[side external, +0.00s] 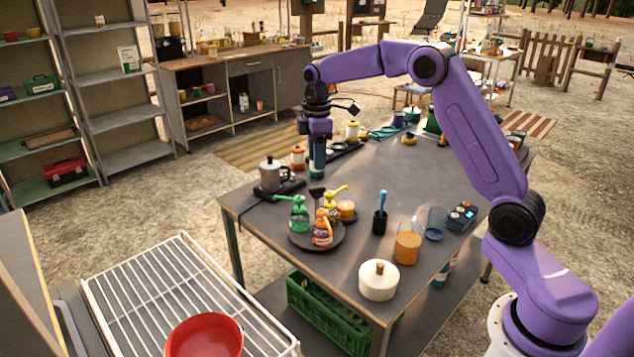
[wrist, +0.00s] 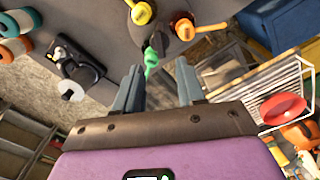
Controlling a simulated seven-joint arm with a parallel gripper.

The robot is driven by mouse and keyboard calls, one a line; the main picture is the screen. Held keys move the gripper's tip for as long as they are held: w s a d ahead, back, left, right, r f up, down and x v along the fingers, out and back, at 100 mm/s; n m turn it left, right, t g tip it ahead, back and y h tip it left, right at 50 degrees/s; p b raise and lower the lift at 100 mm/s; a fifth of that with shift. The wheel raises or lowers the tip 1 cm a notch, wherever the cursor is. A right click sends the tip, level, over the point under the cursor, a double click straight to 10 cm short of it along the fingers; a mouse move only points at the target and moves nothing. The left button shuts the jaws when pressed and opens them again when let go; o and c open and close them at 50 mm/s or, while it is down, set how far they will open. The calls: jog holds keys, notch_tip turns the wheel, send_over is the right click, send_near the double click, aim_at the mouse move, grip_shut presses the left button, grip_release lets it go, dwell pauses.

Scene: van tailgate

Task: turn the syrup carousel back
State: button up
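The syrup carousel, a dark round plate (side external: 338,239), stands on the grey table. It bears a green pump bottle (side external: 299,216), an orange-red one (side external: 322,230) and a yellow-topped one (side external: 335,196), with a dark upright piece among them. An orange jar (side external: 346,210) is at its far right. My gripper (side external: 317,174) points down above the table, behind the carousel and apart from it. In the wrist view my gripper (wrist: 158,88) has its fingers spread with nothing held. The green pump head (wrist: 151,62) shows beyond the gap, with the yellow (wrist: 143,13) and orange (wrist: 184,29) ones higher up.
A moka pot (side external: 271,175) stands close left of the carousel. A dark cup (side external: 379,224), an amber jar (side external: 407,246) and a white lidded pot (side external: 379,281) stand to its right and front. A white rack (side external: 150,285) with a red bowl (side external: 204,336) is at front left.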

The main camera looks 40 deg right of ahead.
aim_at(317, 187)
notch_tip(317, 187, down, 8)
jog(key=shift+r, duration=0.1)
dwell(0.4)
grip_shut()
